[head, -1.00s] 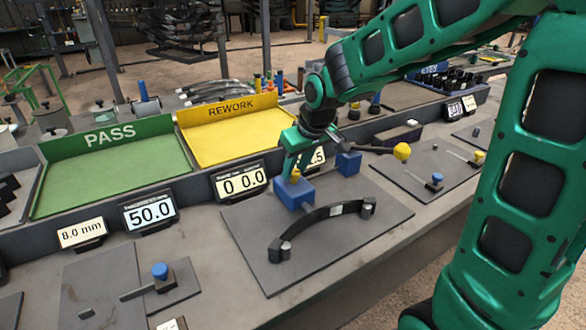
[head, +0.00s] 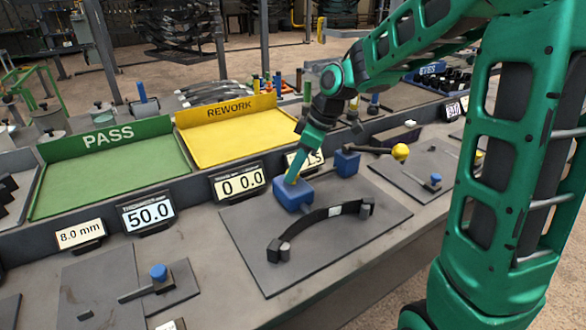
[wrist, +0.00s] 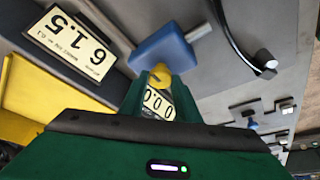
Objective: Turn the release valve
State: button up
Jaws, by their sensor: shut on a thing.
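A blue block (head: 292,195) stands on a grey plate in the middle of the bench, with a small yellow valve knob on it. In the wrist view the yellow knob (wrist: 159,72) sits between my green fingertips, against the blue block (wrist: 165,48). My gripper (head: 294,178) reaches down to the block at a slant from the upper right and is shut on the yellow knob. The fingers hide most of the knob in the head view.
A dark curved spring (head: 320,224) lies in front of the block, and a second blue block (head: 347,163) stands behind right. A lever with a yellow ball (head: 400,152) is further right. Displays and the green PASS (head: 110,180) and yellow REWORK (head: 235,137) trays line the back.

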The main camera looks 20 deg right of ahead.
aim_at(310, 185)
jog(key=shift+w+d, duration=0.1)
jog(key=shift+d, duration=0.05)
dwell(0.3)
jog(key=o, duration=1)
jog(key=v, duration=1)
jog(key=shift+d+r, duration=0.2)
jog(key=shift+r, duration=0.1)
jog(key=s+d+f+m+g+h, duration=0.1)
jog(key=s+d+f+m, duration=0.2)
jog(key=s+m, duration=0.3)
jog(key=s+d+f+m+h, duration=0.1)
jog(key=s+d+f+m, duration=0.2)
jog(key=s, duration=1.1)
jog(key=s+d+f+m+g+h, duration=0.1)
jog(key=s+d+f+m, duration=0.2)
jog(key=s+d+m, duration=0.5)
jog(key=shift+s+d+f+m+g, duration=0.1)
jog(key=shift+s+m+g, duration=0.1)
jog(key=shift+s, duration=0.3)
jog(key=shift+s+f+m+g, duration=0.1)
jog(key=shift+s+m, duration=0.1)
jog(key=shift+s, duration=0.3)
